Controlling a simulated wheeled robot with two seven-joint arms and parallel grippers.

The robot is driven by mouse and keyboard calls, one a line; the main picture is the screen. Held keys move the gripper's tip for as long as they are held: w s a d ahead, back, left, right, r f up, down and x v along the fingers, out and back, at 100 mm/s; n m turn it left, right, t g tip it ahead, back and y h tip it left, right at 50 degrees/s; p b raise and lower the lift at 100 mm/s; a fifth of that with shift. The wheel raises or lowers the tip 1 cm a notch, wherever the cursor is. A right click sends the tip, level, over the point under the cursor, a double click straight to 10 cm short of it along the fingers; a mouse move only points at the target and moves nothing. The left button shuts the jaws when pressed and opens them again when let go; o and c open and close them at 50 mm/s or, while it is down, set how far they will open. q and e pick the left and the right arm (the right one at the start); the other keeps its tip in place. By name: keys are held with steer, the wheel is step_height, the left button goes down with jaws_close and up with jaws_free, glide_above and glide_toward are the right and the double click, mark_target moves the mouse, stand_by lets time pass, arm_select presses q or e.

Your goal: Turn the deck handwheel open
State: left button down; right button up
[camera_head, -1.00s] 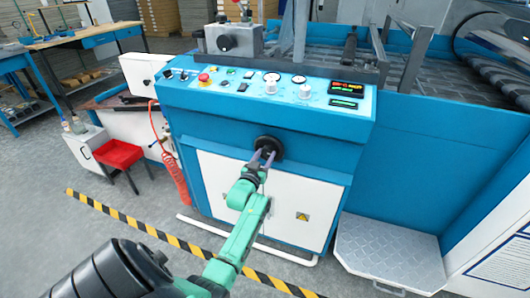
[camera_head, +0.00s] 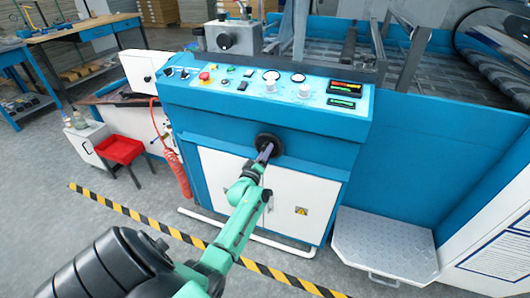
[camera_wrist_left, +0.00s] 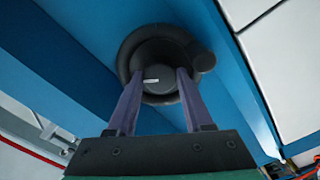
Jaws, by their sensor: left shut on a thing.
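The black deck handwheel (camera_head: 271,142) sits on the blue front of the machine, below the control panel. In the left wrist view the round handwheel (camera_wrist_left: 158,50) shows a dark hub with a small pale mark and a knob (camera_wrist_left: 203,57) on the right of its rim. My left gripper (camera_head: 266,153) reaches it from below. In the left wrist view the two purple fingers of my left gripper (camera_wrist_left: 160,82) lie on either side of the hub, shut on the handwheel. The fingertips are partly lost against the dark wheel. My right gripper is out of view.
The control panel (camera_head: 262,87) with buttons and dials is above the wheel. White cabinet doors (camera_head: 235,188) are below it. A metal step (camera_head: 385,243) stands at the right. A red tray (camera_head: 120,149) and a coiled red hose (camera_head: 177,175) are at the left.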

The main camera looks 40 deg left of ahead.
arm_select(q)
steer(key=n, duration=0.5)
steer(key=shift+n, duration=0.3)
stand_by(0.4)
steer(key=shift+c, duration=1.5)
jaws_free()
steer(key=p+v, duration=0.1)
steer(key=v, duration=1.3)
steer(key=shift+s, duration=0.3)
steer(key=shift+d, duration=0.15)
